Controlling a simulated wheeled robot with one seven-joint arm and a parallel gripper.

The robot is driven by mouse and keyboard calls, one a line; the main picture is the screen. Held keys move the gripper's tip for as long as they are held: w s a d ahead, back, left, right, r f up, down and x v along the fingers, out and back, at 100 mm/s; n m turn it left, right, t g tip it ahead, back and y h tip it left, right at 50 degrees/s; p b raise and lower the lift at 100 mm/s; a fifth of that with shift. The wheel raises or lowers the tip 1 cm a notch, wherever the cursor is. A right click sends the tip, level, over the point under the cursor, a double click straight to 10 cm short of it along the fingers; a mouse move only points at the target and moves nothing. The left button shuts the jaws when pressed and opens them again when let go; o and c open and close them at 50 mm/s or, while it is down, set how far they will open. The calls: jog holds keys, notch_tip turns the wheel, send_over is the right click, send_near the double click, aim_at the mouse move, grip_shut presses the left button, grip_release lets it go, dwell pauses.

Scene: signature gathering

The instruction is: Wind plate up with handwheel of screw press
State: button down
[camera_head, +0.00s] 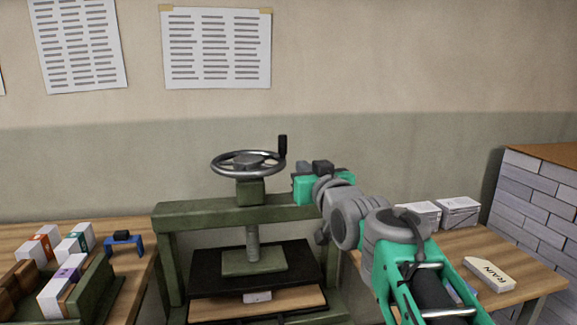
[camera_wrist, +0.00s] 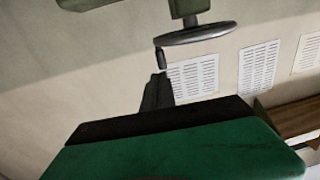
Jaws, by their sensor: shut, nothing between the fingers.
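The green screw press (camera_head: 170,212) stands at the middle of the head view. Its grey handwheel (camera_head: 222,165) lies level on top, with an upright dark handle (camera_head: 283,146) at the rim's right side. The handwheel also shows in the wrist view (camera_wrist: 195,34), upside down, with the handle (camera_wrist: 160,58) just beyond my fingers. A screw (camera_head: 252,238) runs down to the green plate (camera_head: 240,266), which sits low over a black surface (camera_head: 205,280). My gripper (camera_head: 297,173) is shut and empty, just right of and slightly below the handle, apparently apart from it.
Boxes in a rack (camera_head: 95,290) and a blue stand (camera_head: 123,246) are on the left table. A brick structure (camera_head: 540,205) is at far right. Papers (camera_head: 217,48) hang on the wall.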

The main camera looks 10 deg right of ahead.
aim_at(283, 147)
jog(key=w+p, duration=0.1)
jog(key=w, duration=0.3)
jog(key=w+p, duration=0.1)
jog(key=w, duration=0.4)
jog(key=w+a+p, duration=0.1)
jog(key=w+p, duration=0.1)
jog(key=w, duration=0.2)
jog(key=shift+w+a+r, duration=0.1)
jog(key=shift+w+r, duration=0.1)
jog(key=shift+w, duration=0.2)
